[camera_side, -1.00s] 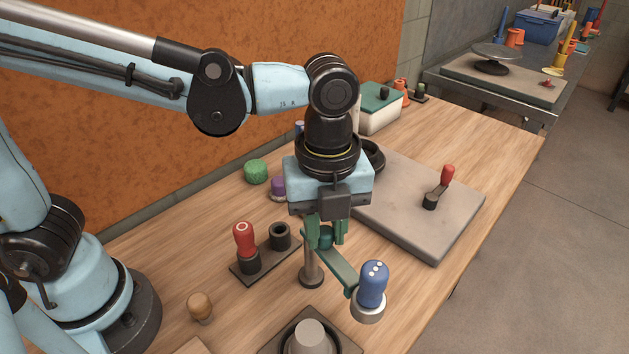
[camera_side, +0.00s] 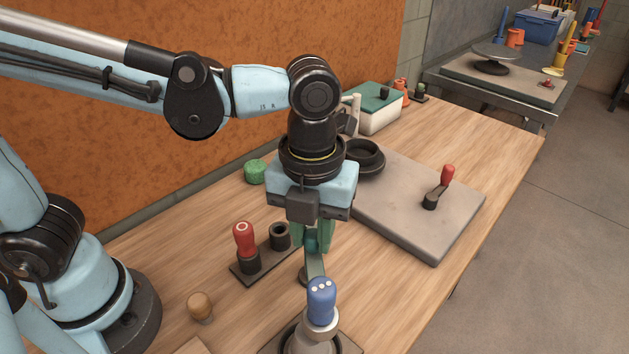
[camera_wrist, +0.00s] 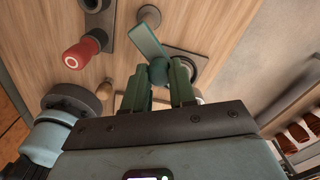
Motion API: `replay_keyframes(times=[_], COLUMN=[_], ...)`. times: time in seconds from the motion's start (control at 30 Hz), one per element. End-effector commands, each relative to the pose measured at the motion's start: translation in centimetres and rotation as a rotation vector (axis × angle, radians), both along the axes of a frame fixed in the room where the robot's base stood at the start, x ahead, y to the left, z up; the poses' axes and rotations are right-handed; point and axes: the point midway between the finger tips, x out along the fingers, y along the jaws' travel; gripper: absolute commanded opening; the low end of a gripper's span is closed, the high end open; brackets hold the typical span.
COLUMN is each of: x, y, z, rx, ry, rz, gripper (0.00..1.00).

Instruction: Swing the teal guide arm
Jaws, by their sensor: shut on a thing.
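The arm's post is mostly hidden.
A red knob (camera_side: 244,238) stands in a dark two-cup holder, left of my gripper; the other cup (camera_side: 280,233) is empty. A wooden knob (camera_side: 200,307) is front left. A grey slab (camera_side: 410,215) with a red-handled lever (camera_side: 446,178) lies right.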

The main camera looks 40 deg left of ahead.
Motion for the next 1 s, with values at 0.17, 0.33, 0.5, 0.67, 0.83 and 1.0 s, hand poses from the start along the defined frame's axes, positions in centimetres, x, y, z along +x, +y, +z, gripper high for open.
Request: replay_keyframes(times=[0.17, 0.33, 0.5, 0.67, 0.83, 1.0], x=[-0.18, -0.27, -0.31, -0.34, -0.35, -0.35], y=[0.13, 0.23, 0.29, 0.31, 0.33, 0.35], z=[0.04, 0.04, 0.04, 0.04, 0.04, 0.04], rx=[0.0, 0.0, 0.0, 0.0, 0.001, 0.002], ry=[0.001, 0.001, 0.001, 0.001, 0.002, 0.002], rz=[-0.057, -0.093, -0.111, -0.119, -0.12, -0.12], gripper=[0.0, 0.0, 0.0, 0.0, 0.0, 0.28])
